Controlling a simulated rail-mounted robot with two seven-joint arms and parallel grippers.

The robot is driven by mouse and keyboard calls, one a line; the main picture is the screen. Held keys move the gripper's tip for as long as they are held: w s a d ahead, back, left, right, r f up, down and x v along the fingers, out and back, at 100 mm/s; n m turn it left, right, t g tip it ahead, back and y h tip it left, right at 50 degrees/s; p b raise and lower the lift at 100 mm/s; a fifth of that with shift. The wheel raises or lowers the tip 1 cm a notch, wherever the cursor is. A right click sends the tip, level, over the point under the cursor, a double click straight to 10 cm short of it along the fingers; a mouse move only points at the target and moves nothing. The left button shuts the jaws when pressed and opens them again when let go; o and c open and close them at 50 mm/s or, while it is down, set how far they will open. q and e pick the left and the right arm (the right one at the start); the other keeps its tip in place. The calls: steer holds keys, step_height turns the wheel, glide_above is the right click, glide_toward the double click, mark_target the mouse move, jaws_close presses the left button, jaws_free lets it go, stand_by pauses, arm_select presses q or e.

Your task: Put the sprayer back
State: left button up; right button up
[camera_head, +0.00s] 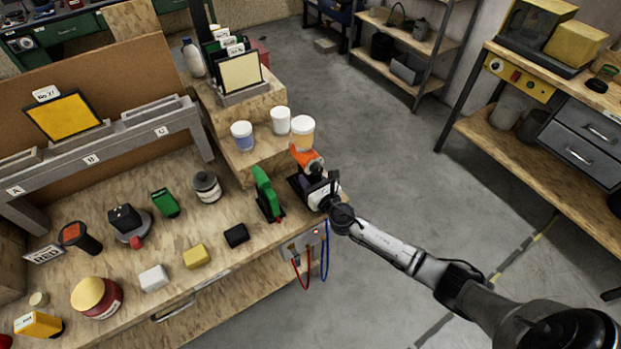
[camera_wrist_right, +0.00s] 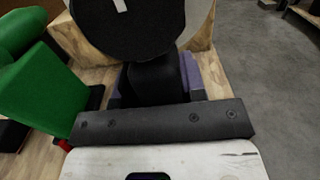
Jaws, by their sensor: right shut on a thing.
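In the right wrist view, a dark round part (camera_wrist_right: 125,28) and a black upright grip (camera_wrist_right: 155,80) lie in front of the gripper. A purple-grey piece (camera_wrist_right: 190,72) shows behind the grip; whether the tool rests in a holder is hidden. My left gripper is not in view.
A green tool (camera_head: 264,188) stands close to the left of the sprayer, also in the wrist view (camera_wrist_right: 40,85). White-lidded jars (camera_head: 281,121) sit on the wooden step behind. Red and blue cables (camera_head: 308,265) hang at the bench's front. Open floor (camera_head: 390,160) lies right.

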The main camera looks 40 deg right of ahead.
steer(key=o, duration=0.6)
steer(key=shift+o, duration=0.2)
